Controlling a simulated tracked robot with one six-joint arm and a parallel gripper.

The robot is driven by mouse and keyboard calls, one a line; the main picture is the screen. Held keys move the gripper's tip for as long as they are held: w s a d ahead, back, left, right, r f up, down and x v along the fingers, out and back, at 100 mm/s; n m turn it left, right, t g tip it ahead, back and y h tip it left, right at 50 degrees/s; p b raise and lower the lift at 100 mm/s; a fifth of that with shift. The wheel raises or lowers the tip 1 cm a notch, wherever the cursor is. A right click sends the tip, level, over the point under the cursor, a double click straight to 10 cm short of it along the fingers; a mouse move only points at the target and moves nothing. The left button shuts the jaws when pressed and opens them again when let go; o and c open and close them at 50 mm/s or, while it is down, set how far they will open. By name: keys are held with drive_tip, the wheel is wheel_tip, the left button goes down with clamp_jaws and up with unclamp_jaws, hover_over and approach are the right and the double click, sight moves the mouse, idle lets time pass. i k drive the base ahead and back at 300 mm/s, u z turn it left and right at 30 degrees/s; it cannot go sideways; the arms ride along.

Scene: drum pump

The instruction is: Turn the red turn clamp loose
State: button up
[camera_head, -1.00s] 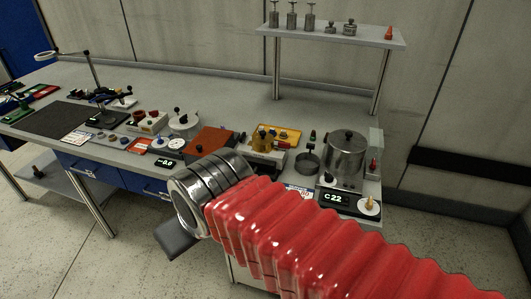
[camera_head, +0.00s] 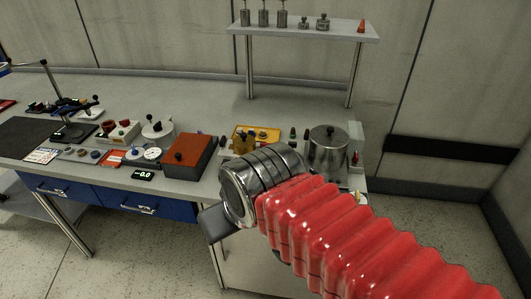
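My arm with its red bellows reaches in from the lower right and ends in a ribbed metal wrist over the front edge of the bench. Of my gripper (camera_head: 217,225) only a dark flat part shows, in front of the blue drawers; whether its fingers are open or shut is hidden. I cannot surely make out the red turn clamp. A small red part (camera_head: 355,158) on a pale upright stand at the bench's right end may be it, but it is too small to tell. My gripper is apart from it, to the left and nearer the camera.
The bench (camera_head: 200,100) carries a metal pot (camera_head: 328,150), an orange-brown box (camera_head: 188,155), a yellow tray (camera_head: 265,133), a brass-coloured device (camera_head: 242,145) and several dials and knobs. A raised shelf (camera_head: 310,30) holds metal weights and a red cone (camera_head: 361,26). Open floor lies in front.

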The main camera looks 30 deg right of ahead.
sight(262, 144)
drive_tip(key=z, duration=1.8)
drive_tip(key=k, duration=0.9)
drive_tip(key=u, duration=0.8)
drive_tip(key=i, duration=0.55)
